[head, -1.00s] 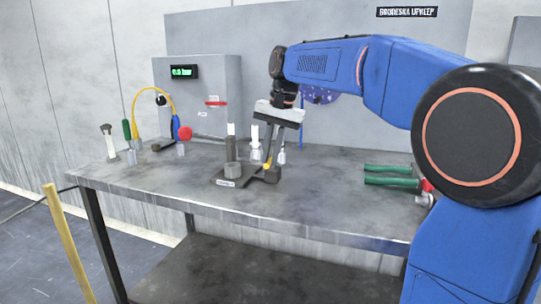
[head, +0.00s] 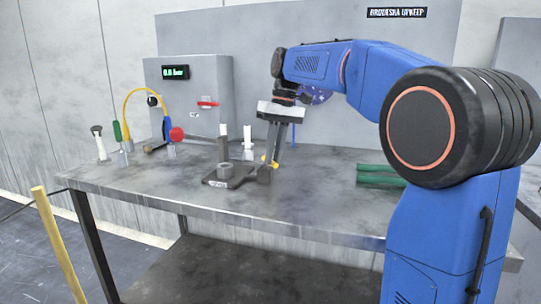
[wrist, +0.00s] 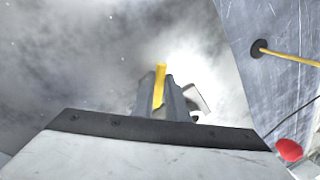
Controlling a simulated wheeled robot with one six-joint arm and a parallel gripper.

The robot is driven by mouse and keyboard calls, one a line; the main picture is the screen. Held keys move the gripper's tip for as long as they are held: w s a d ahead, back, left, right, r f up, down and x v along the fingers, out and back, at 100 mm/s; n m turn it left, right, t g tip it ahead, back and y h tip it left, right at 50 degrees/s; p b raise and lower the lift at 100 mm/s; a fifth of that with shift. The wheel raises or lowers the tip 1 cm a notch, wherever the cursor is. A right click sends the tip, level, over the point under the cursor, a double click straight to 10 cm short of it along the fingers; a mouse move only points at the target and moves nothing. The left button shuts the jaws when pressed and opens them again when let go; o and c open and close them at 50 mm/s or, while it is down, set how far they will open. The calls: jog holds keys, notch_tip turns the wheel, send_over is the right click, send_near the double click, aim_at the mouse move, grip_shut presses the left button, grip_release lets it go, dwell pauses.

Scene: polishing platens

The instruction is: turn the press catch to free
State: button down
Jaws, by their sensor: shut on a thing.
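My gripper (head: 270,172) reaches down to the right end of a small black press base (head: 217,182) on the bench. A thin yellow bar, which looks like the press catch handle (head: 271,161), shows at the fingertips. In the wrist view my gripper (wrist: 162,100) is shut on this yellow bar (wrist: 160,82), which stands up between the fingers.
A white-topped post (head: 248,142) stands behind the base. A red knob (head: 177,134) and a yellow looped hose (head: 149,92) are to the left. Green handles (head: 381,171) lie at the right. A grey box with a green display (head: 175,72) stands behind. The front bench top is clear.

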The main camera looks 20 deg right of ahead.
jog(key=shift+w+d+n, duration=0.2)
jog(key=shift+d+n, duration=0.2)
jog(key=shift+n, duration=0.8)
jog(key=shift+g, duration=0.3)
jog(key=c, duration=1.7)
grip_release()
jog(key=shift+c, duration=0.2)
jog(key=shift+r, duration=0.1)
jog(key=v, duration=1.1)
jog(key=shift+r, duration=0.4)
jog(key=shift+s, duration=0.1)
